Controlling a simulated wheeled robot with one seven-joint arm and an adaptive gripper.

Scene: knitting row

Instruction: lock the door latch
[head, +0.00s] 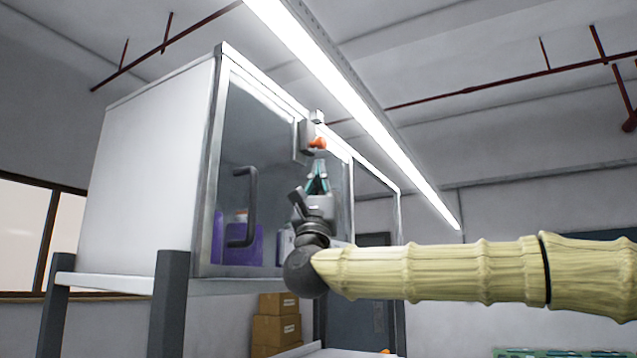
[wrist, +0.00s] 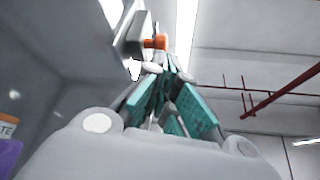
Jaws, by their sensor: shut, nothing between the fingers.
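The door latch (head: 306,136) is a grey block at the top edge of the cabinet's glass door, with an orange knob (head: 318,143) on it. My gripper (head: 317,165) is shut and empty, pointing up just below the orange knob. In the wrist view the teal-padded fingers of my gripper (wrist: 165,62) come together at their tips, with the orange knob (wrist: 156,42) just beyond them. I cannot tell whether the tips touch the knob. The glass door (head: 270,120) looks closed and has a dark handle (head: 245,205) on its left side.
The white cabinet (head: 155,165) stands on a raised shelf with grey posts (head: 170,300). Purple containers (head: 240,245) show behind the glass. Cardboard boxes (head: 277,325) are stacked below. A long ceiling light (head: 350,110) runs overhead. The space right of the cabinet, above my arm, is open.

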